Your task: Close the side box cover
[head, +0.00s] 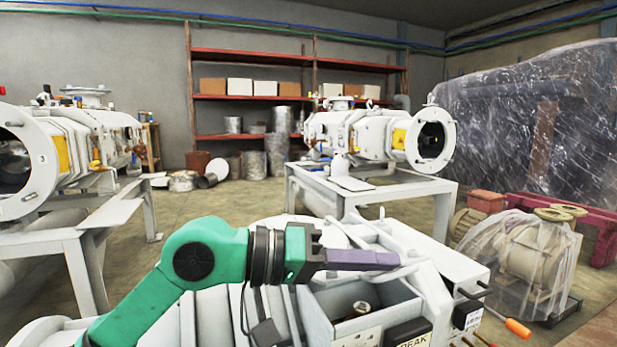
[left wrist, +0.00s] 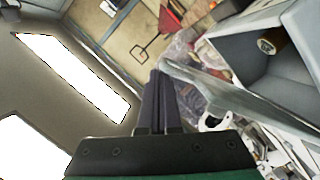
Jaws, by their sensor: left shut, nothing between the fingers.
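The side box (head: 327,303) is the open grey box on the white vacuum machine at the bottom centre of the head view. A dark round fitting shows inside it. In the left wrist view, the box (left wrist: 226,52) is at the upper right, with a brownish cylinder inside. A pale plate, apparently the cover (left wrist: 222,97), stands out beside its opening. My left gripper (head: 394,260) is shut and empty above the far side of the box. In the wrist view, its fingertips (left wrist: 157,76) are close beside the plate's end; I cannot tell if they touch.
An orange-handled tool (head: 517,328) sticks out at the machine's right. A plastic-wrapped pump (head: 535,250) stands on the floor at right. Other white machines stand on tables (head: 335,200) behind. Shelves (head: 250,97) line the back wall.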

